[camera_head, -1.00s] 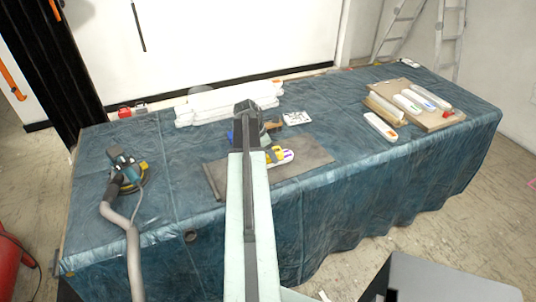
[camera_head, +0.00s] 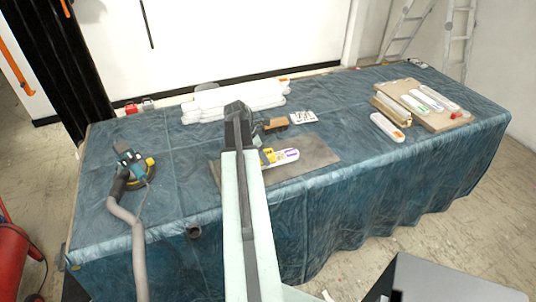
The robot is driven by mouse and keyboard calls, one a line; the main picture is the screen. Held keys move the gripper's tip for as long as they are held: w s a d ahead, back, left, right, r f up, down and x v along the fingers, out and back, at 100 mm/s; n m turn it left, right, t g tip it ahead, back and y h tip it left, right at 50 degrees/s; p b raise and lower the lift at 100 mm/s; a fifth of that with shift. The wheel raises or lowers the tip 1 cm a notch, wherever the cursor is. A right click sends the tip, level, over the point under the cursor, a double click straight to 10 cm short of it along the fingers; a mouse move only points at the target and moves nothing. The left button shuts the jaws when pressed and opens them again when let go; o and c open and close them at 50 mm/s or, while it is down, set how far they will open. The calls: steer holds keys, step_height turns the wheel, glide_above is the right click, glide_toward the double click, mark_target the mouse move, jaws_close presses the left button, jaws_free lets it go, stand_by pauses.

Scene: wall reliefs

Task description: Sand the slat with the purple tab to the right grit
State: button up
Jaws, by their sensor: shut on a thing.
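A pale slat with a purple tab (camera_head: 290,154) lies on a dark grey mat (camera_head: 315,156) near the front of the covered table. The purple tab is at its right end. The slat's left part is covered by a small yellow block (camera_head: 268,157) and my arm. My gripper (camera_head: 262,158) is at the yellow block, mostly hidden behind my arm, and is shut on the block. The block appears to rest on or just over the slat; I cannot tell the contact. A white card with dark marks (camera_head: 303,117) lies behind the mat, beside a brown block (camera_head: 276,125).
White slats are stacked (camera_head: 225,103) at the back. A board (camera_head: 446,122) at the right bears several tabbed slats; an orange-tabbed slat (camera_head: 386,127) lies left of it. A power sander (camera_head: 131,168) with a hose (camera_head: 138,250) is at the left. Cloth between mat and sander is clear.

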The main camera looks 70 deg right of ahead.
steer(key=shift+w+a, duration=1.75)
steer(key=shift+a, duration=0.15)
step_height(320, 180, up, 6)
steer(key=p, duration=0.5)
steer(key=shift+d+p, duration=0.1)
steer(key=shift+p, duration=0.3)
step_height(320, 180, up, 3)
steer(key=p, duration=0.3)
